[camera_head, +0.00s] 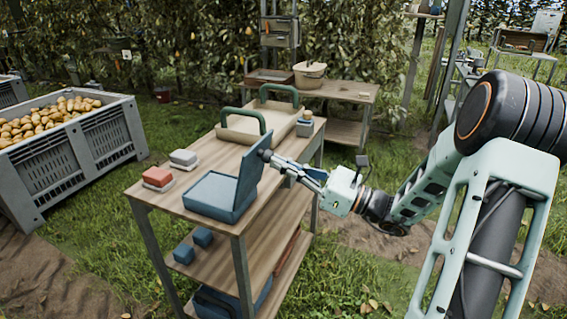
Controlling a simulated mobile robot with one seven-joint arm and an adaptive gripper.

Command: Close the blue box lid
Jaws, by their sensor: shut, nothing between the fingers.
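The blue box (213,197) sits on the wooden table near its front end. Its lid (253,171) stands up, roughly upright, hinged along the right side of the box. My gripper (266,155) is shut, with its tip at the upper right edge of the lid, on the lid's outer side. The tip looks to be touching or very close to the lid; I cannot tell which. My arm reaches in from the right.
A red block (157,177) and a grey block (184,157) lie left of the box. A tray with green handles (241,127) stands behind it. Blue blocks (203,237) lie on the shelf below.

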